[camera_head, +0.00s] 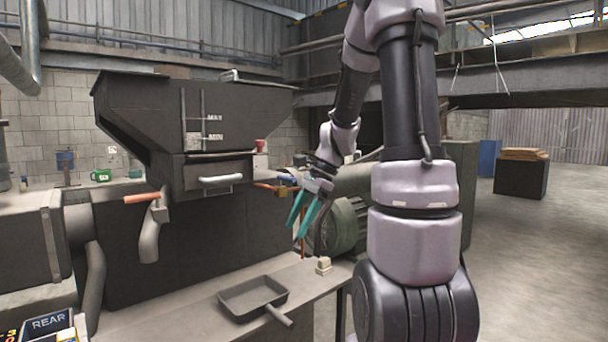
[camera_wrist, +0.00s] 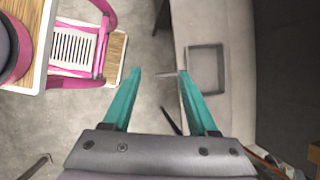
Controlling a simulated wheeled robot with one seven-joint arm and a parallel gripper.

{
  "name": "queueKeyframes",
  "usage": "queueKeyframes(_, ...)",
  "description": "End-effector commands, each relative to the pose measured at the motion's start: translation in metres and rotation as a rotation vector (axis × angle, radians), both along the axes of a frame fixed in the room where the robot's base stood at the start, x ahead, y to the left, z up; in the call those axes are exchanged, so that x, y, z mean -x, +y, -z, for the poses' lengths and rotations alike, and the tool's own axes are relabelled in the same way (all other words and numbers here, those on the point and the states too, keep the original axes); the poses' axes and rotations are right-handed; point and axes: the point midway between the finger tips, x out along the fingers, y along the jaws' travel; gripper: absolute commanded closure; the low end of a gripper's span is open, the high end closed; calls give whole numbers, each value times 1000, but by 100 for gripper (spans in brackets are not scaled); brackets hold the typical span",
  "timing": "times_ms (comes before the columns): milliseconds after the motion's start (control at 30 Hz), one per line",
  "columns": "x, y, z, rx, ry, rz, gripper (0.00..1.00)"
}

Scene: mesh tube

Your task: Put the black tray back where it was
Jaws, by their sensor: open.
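The black tray (camera_head: 252,297) is a shallow square pan with a straight handle (camera_head: 279,316). It lies flat on the grey bench in the head view, with the handle toward the front right. My gripper (camera_head: 295,231) has teal fingers and hangs above and beyond the tray, apart from it. The fingers are spread with nothing between them. In the wrist view, my gripper (camera_wrist: 159,72) is above the floor at the bench's edge, and the tray (camera_wrist: 207,70) lies below and to the right.
A dark hopper machine (camera_head: 200,130) with MAX and MIN marks stands behind the bench (camera_head: 190,312). An orange-handled lever (camera_head: 142,198) juts from its front. A small beige block (camera_head: 323,265) sits near the bench's right end. The bench left of the tray is clear.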

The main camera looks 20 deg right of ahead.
Motion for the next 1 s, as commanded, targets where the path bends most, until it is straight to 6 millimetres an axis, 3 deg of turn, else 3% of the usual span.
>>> queueKeyframes(33, 9, 7, -18, 52, -80, -77, 41)
queueKeyframes(200, 43, 23, -65, 222, -329, -340, 41)
queueKeyframes(500, 102, 38, -124, 499, -717, -730, 41)
queueKeyframes(700, 121, 39, -138, 589, -831, -842, 41)
queueKeyframes(1000, 123, 39, -139, 600, -843, -854, 41)
